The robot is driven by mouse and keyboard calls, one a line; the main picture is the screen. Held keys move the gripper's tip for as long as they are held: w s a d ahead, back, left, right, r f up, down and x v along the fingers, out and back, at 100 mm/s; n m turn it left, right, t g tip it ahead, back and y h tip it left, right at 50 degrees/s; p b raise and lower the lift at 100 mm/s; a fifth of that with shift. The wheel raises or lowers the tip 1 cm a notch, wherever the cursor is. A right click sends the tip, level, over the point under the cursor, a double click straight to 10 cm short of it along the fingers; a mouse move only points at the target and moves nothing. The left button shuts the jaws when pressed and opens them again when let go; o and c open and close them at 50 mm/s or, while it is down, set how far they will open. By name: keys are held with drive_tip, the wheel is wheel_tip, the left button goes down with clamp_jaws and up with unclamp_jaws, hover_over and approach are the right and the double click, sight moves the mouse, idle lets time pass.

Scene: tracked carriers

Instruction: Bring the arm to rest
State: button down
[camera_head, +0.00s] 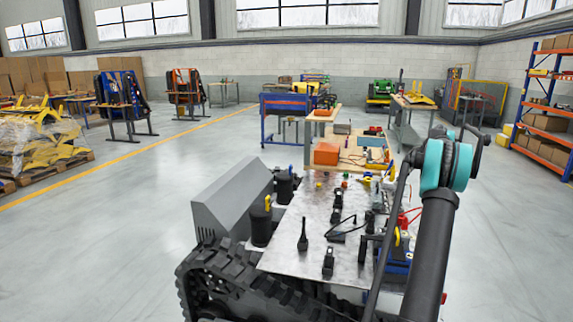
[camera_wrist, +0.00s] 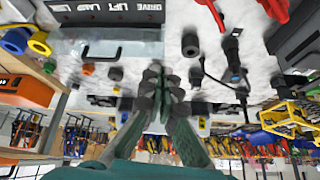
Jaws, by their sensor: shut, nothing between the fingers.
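My arm (camera_head: 432,245) rises at the right of the head view, a black link with a teal joint at its top. My gripper (camera_wrist: 157,84) shows in the wrist view with its two greenish fingers meeting at the dark tips. It is shut and holds nothing. The wrist picture appears upside down, and the gripper's distance from the parts behind it cannot be told. I cannot make out the gripper clearly in the head view.
A tracked carrier (camera_head: 228,285) stands in front, with a metal plate (camera_head: 290,250) bearing several black parts. A workbench (camera_head: 352,150) with an orange box (camera_head: 326,153) is behind it. An orange shelf rack (camera_head: 545,105) is at right. Open floor (camera_head: 120,230) lies left.

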drive_tip(key=s+a+f+m+h, duration=0.1)
drive_tip(key=s+a+m+h, duration=0.35)
drive_tip(key=s+a, duration=1.45)
drive_tip(key=s+a+f+m, duration=0.2)
drive_tip(key=s+a+f, duration=0.1)
drive_tip(key=s, duration=0.7)
drive_tip(key=s+a+f+m+t+h, duration=0.1)
drive_tip(key=s+a+f+m, duration=0.2)
drive_tip(key=s+f, duration=0.3)
drive_tip(key=s+a+f+m, duration=0.3)
drive_tip(key=s+a+f, duration=0.1)
drive_tip(key=s, duration=1)
drive_tip(key=shift+s+a+f+t, duration=0.15)
drive_tip(key=shift+f+t, duration=0.25)
drive_tip(key=shift+h, duration=0.25)
